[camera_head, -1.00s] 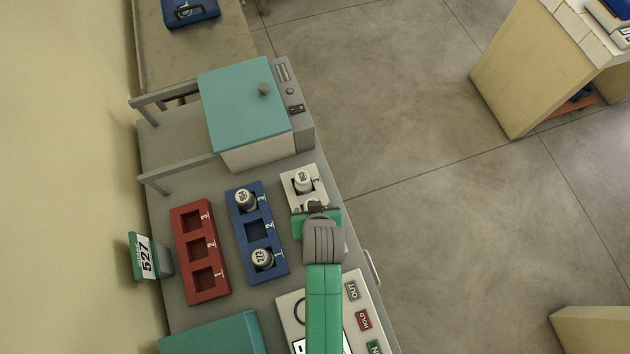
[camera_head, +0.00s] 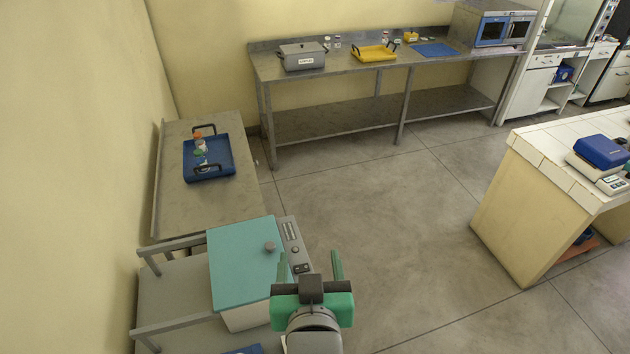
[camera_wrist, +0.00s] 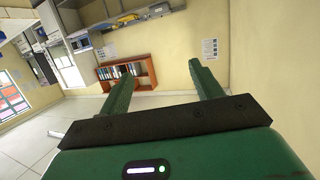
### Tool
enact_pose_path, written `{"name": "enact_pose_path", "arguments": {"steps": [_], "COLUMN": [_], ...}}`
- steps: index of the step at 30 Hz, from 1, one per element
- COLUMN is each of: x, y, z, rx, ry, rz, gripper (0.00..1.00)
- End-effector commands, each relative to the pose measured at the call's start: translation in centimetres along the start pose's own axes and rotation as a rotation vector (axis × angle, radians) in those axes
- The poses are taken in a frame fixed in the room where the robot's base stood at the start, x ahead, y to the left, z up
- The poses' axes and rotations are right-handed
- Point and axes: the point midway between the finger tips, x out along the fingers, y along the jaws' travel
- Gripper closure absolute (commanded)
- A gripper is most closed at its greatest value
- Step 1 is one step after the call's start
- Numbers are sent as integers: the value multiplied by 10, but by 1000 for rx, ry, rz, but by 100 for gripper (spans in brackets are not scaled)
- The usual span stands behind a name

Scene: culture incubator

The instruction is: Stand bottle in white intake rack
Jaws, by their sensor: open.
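My gripper (camera_head: 311,264) is raised at the lower middle of the head view, next to the teal-lidded box. Its two green fingers are apart. The wrist view shows my gripper (camera_wrist: 162,68) with nothing between the fingers, facing the room. The white intake rack and its bottles are below the head view's edge now. In the far blue tray (camera_head: 225,172) stand small bottles, one with an orange cap (camera_head: 198,135) and one with a green cap (camera_head: 200,153).
The teal-lidded box (camera_head: 240,265) stands on the near bench, with grey rails at its left. A blue edge (camera_head: 245,350) shows at the bottom. A long steel bench (camera_head: 350,70) lines the back wall. A tiled counter (camera_head: 540,150) stands right. The floor between is open.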

Motion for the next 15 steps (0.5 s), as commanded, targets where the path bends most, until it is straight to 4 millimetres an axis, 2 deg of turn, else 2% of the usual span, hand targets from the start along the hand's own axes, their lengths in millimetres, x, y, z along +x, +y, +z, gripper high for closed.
{"name": "enact_pose_path", "arguments": {"steps": [1,3,6,9,10,12,15], "x": [-16,-48,-103,-151,-162,-180,-189], "y": [3,6,8,8,8,7,7], "z": [-60,-135,-217,-266,-275,-289,-296], "rx": [3,6,3,0,-2,-4,-5], "ry": [140,333,570,738,773,830,860], "rz": [13,29,45,54,55,58,60], "gripper": [35,35,35,35,35,35,35]}}
